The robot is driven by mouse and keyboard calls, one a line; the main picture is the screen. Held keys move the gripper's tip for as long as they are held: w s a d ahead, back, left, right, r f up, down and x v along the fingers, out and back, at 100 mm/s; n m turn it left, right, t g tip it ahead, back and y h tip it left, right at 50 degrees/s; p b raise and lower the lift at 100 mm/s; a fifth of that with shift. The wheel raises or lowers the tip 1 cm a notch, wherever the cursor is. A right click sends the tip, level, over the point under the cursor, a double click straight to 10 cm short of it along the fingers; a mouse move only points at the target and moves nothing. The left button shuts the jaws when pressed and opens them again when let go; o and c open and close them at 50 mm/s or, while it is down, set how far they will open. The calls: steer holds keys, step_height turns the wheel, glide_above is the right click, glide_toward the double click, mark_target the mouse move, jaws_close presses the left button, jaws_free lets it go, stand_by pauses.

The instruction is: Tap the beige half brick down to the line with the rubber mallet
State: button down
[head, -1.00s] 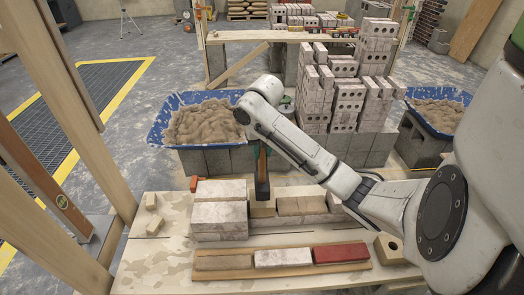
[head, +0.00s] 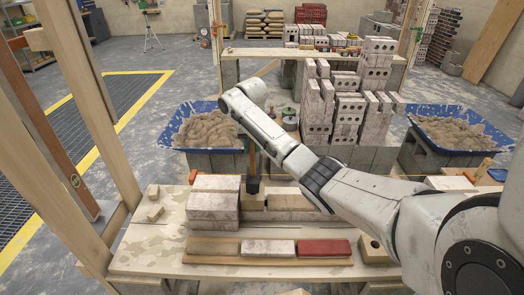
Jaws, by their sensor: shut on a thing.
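The rubber mallet (head: 252,185) stands upright, dark head down, over the beige half brick (head: 252,203) in the wall course. The head hides part of the brick's top, and I cannot tell whether they touch. The mallet's handle rises behind the end of my arm, where my gripper holds it; the arm hides the jaws. The half brick sits between a stack of pale bricks (head: 213,207) on its left and a longer beige brick (head: 282,200) on its right.
In front lies a board with a beige, a whitish and a red brick (head: 323,248). Small wooden blocks (head: 154,202) lie on the table's left. Blue mortar tubs (head: 205,127) stand behind on both sides, with tall block stacks (head: 350,110) between. A timber post (head: 105,110) rises at left.

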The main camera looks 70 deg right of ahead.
steer(key=shift+a, duration=0.2)
steer(key=shift+r+p, duration=0.2)
steer(key=shift+p, duration=0.7)
stand_by(0.4)
step_height(320, 180, up, 5)
steer(key=p, duration=0.4)
steer(key=shift+r, duration=0.1)
stand_by(0.3)
